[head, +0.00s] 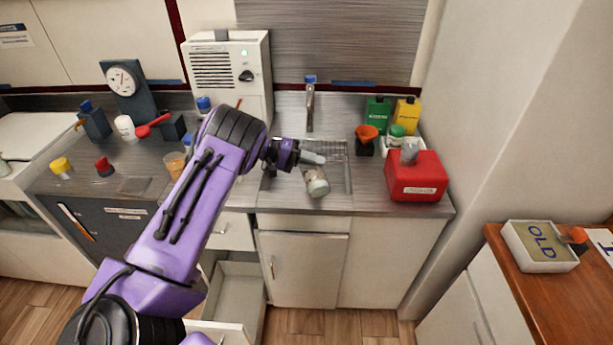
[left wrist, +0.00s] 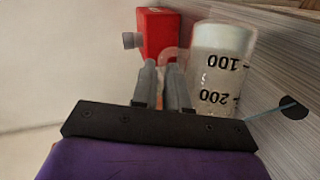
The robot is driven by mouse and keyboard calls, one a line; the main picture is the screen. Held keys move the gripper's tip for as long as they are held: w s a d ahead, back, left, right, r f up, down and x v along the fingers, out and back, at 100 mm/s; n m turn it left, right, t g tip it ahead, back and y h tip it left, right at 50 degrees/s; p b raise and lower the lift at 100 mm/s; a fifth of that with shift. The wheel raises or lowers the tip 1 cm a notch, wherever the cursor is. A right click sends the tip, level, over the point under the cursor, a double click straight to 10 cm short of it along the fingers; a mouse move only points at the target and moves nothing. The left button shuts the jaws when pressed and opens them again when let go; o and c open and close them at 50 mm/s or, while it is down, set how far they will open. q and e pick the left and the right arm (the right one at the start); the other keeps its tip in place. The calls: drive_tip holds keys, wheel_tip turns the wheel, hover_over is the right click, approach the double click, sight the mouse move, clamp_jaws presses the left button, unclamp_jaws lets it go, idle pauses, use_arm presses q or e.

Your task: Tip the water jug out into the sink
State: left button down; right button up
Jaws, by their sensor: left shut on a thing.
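The water jug (head: 316,182) is a clear, pale cylinder at the front of the sink (head: 338,172) in the head view. It is held well off upright, tilted strongly. My left gripper (head: 315,158) reaches over the sink from the left. In the left wrist view its fingers (left wrist: 164,75) are closed at the jug's handle, beside the body. I cannot see any water stream, and the jug's mouth is not clear. My right gripper is not in view.
An open drawer (head: 235,300) sticks out below.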

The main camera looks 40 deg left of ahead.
use_arm(q)
drive_tip(key=shift+w+a+f+n, duration=0.15)
drive_tip(key=shift+w+a+n, duration=0.15)
drive_tip(key=shift+a, duration=0.1)
idle(0.4)
drive_tip(key=shift+w+a+f+n+h+b, duration=0.25)
drive_tip(key=shift+w+a+n+h+b, duration=0.15)
drive_tip(key=shift+a+n+h+b, duration=0.25)
idle(0.9)
drive_tip(key=shift+w+a+r+n+b, duration=0.1)
drive_tip(key=shift+w+n+b, duration=0.1)
drive_tip(key=shift+n+b, duration=0.1)
